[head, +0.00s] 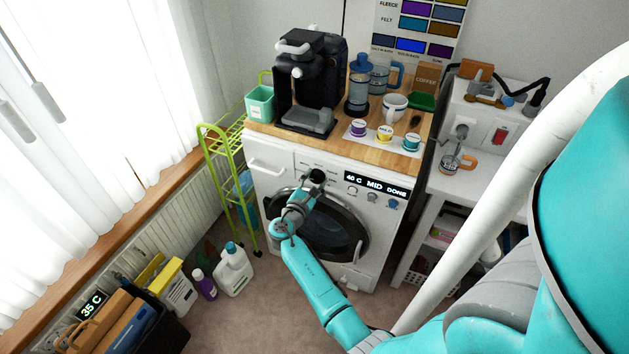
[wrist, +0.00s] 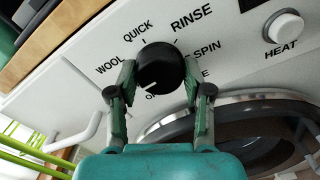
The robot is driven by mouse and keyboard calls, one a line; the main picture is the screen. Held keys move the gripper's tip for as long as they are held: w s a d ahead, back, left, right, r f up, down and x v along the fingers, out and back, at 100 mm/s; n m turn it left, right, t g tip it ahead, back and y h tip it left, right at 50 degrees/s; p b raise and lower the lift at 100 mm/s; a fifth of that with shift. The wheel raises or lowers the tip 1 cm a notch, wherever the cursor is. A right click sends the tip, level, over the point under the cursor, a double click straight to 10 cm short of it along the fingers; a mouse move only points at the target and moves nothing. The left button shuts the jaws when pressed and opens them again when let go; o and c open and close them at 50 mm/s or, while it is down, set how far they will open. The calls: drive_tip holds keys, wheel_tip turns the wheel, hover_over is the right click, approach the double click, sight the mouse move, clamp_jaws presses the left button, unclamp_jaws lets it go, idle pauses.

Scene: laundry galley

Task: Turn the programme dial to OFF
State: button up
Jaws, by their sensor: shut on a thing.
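The programme dial (wrist: 161,66) is a round black knob on the washer's white front panel. Labels WOOL, QUICK, RINSE and SPIN ring it; one label ending in E and one starting with O are partly hidden. A short white mark on the dial's lower edge points down-left, towards the label starting with O. My gripper (wrist: 159,77) is shut on the dial, one finger on each side. In the head view my gripper (head: 316,180) is at the upper left of the washing machine (head: 270,180), and it largely hides the dial there.
The washer display (head: 376,186) reads "40 C MID DONE". A HEAT button (wrist: 284,26) sits right of the dial. The round door is just below. A coffee machine (head: 308,80) and cups stand on the wooden top above. A green trolley (head: 232,190) stands left.

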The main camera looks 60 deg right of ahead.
drive_tip(key=n, duration=0.4)
drive_tip(key=shift+f+n, duration=0.1)
drive_tip(key=shift+n, duration=0.2)
drive_tip(key=n, duration=0.4)
idle(0.4)
drive_tip(key=o, duration=1.1)
drive_tip(key=shift+o, duration=0.2)
drive_tip(key=s+a, duration=0.1)
drive_tip(key=a, duration=1.1)
